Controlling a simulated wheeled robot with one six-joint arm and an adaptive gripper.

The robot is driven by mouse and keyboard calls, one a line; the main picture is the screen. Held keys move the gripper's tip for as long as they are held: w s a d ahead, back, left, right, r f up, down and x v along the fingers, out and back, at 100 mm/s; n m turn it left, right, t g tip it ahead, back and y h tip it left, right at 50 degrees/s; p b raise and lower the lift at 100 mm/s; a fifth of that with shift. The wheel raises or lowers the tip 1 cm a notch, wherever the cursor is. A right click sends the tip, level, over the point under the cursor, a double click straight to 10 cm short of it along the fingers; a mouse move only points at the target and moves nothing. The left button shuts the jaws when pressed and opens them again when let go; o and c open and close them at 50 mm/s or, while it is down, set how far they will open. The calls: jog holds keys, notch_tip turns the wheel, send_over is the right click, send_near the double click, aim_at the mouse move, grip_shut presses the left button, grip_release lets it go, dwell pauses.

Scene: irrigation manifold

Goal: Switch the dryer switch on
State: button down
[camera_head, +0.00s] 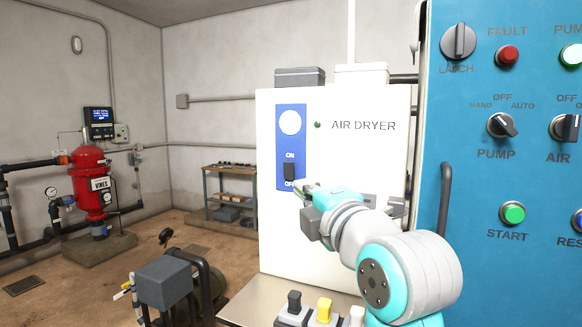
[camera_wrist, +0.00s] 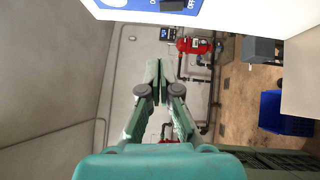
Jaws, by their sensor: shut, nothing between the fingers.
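The dryer switch (camera_head: 289,172) is a small black rocker on a blue strip (camera_head: 291,108) on the white air dryer cabinet (camera_head: 350,155). ON is printed above it and OFF below it. I cannot tell which way the rocker is tipped. My gripper (camera_head: 303,187) is shut and empty, with its tips just right of and below the switch in the head view; contact cannot be judged. In the wrist view, the gripper (camera_wrist: 158,66) points up the picture, and the blue strip with the black switch (camera_wrist: 172,5) is cut by the top edge, beyond the fingertips.
A small dark green lamp (camera_head: 317,125) sits beside the AIR DRYER lettering. A blue control panel (camera_head: 500,165) with knobs and buttons stands close on the right. Several small switches (camera_head: 325,309) are below my arm.

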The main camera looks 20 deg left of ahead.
send_near(286, 162)
jog(key=x, duration=0.5)
jog(key=shift+s+a, duration=0.25)
jog(key=shift+s, duration=0.1)
jog(key=shift+w+a, duration=0.1)
jog(key=shift+w, duration=0.65)
